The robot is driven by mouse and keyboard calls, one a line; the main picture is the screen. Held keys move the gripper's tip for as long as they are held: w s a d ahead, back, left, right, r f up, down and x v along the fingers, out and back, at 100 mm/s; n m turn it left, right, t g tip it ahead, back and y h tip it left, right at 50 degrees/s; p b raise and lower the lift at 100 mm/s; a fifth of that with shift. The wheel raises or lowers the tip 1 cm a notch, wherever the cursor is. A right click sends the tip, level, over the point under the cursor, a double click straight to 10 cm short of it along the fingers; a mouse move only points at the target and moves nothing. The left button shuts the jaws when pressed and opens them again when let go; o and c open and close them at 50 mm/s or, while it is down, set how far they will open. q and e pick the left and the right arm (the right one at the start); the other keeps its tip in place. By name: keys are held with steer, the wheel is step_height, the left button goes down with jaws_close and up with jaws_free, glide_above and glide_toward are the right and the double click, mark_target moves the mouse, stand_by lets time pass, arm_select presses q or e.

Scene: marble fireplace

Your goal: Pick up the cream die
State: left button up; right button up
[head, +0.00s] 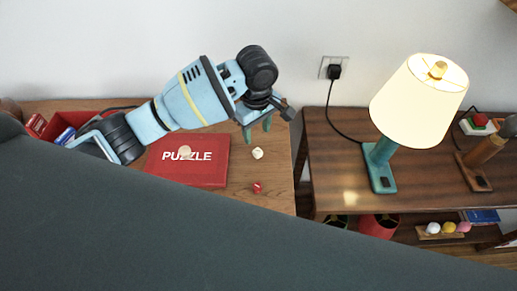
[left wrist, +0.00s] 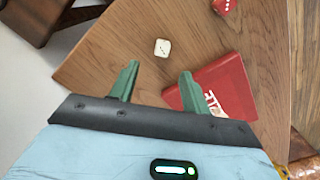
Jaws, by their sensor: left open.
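The cream die (head: 257,153) lies on the wooden table top, just right of the red PUZZLE box. In the left wrist view the cream die (left wrist: 162,47) sits on bare wood, ahead of and roughly between my fingertips. My left gripper (head: 258,126) is open and empty, with its green fingers pointing down, a little behind the die in the head view. In the left wrist view the two fingers (left wrist: 158,72) stand apart with nothing between them. My right gripper is in neither view.
A red die (head: 257,188) lies nearer the front. A lit lamp (head: 380,165) stands on the right-hand table. Wood around the cream die is clear.

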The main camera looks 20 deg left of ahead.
mark_target(257, 151)
arm_select(q)
step_height(257, 151, down, 2)
steer(key=shift+f, duration=0.15)
steer(key=shift+s+d+f+b, duration=0.15)
steer(key=shift+f+b, duration=0.1)
steer(key=shift+f, duration=1.05)
steer(key=shift+s+a+f+b, duration=0.1)
steer(key=shift+f+b, duration=0.1)
steer(key=shift+f, duration=1.05)
steer(key=shift+d, duration=0.1)
jaws_close()
